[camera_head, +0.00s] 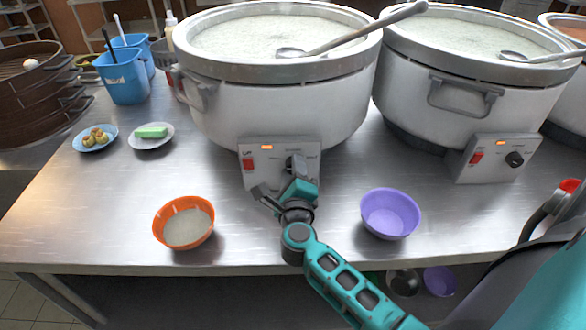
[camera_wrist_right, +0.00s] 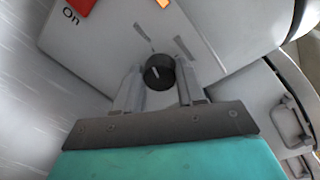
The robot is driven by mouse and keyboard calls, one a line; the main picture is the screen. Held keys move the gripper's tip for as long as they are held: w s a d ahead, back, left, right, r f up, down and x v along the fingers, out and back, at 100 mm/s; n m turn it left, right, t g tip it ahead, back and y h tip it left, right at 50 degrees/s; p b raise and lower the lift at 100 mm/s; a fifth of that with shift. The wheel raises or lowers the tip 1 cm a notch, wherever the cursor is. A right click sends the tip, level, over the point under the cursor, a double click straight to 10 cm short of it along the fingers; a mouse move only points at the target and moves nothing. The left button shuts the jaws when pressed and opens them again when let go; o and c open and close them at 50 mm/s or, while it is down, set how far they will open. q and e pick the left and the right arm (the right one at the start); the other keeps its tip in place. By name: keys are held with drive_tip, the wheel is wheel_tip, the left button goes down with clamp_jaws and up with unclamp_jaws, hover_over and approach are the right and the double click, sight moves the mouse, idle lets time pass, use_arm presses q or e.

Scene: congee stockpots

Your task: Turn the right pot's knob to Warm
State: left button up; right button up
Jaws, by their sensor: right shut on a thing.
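A large white pot of congee (camera_head: 270,95) stands left of centre in the head view. Its control box (camera_head: 262,158) has a red switch, a lit orange lamp and a dark knob (camera_head: 294,163). My right gripper (camera_head: 296,180) reaches this box and is shut on the knob. My left gripper is out of view.
An orange bowl (camera_head: 186,222) and a purple bowl (camera_head: 390,213) flank my right gripper on the steel counter (camera_head: 110,220). Ladles rest on both pots. A third pot (camera_head: 568,95) is cut off at the right edge. Small plates and blue bins stand at left.

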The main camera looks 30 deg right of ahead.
drive_tip(key=o, duration=1.1)
drive_tip(key=shift+c, duration=0.2)
drive_tip(key=v, duration=0.7)
drive_tip(key=shift+s, duration=0.2)
drive_tip(key=shift+a, duration=0.1)
